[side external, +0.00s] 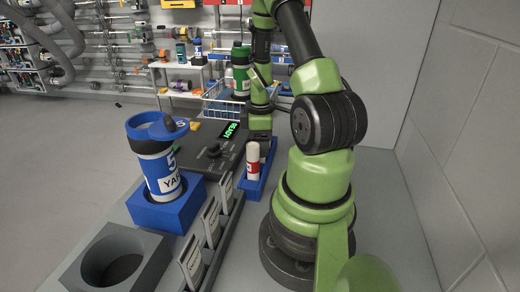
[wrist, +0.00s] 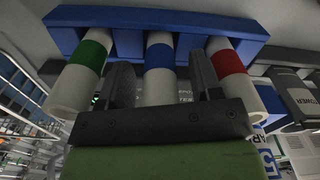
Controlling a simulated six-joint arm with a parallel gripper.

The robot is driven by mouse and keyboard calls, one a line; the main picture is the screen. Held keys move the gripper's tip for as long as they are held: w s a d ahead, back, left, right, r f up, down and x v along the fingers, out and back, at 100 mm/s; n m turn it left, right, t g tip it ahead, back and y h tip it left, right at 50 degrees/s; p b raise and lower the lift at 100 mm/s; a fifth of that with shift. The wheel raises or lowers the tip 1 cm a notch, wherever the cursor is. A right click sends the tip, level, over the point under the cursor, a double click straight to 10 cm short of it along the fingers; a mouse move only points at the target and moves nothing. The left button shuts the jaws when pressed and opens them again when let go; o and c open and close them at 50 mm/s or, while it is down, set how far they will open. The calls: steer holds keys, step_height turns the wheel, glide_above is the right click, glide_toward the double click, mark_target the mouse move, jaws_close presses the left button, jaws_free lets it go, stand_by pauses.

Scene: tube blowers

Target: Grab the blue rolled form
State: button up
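The blue rolled form (wrist: 159,56), a white roll with a blue band, is the middle roll at a blue rack (wrist: 215,22) in the wrist view. My gripper (wrist: 161,66) has one dark finger on each side of it, with gaps showing on both sides. The gripper is open, and its body hides the near end of the roll. In the side view my gripper (side external: 259,128) is low over the blue rack (side external: 258,182), and the blue roll cannot be made out there.
A green-banded roll (wrist: 92,55) and a red-banded roll (wrist: 228,62) flank the fingers closely. The red one stands in the side view (side external: 253,161). A blue-lidded container (side external: 157,160) sits in a blue holder, beside an empty grey holder (side external: 75,268) and upright label cards (side external: 211,222).

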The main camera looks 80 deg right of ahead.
steer(key=c, duration=0.9)
steer(key=shift+o, duration=0.2)
steer(key=shift+r, duration=0.1)
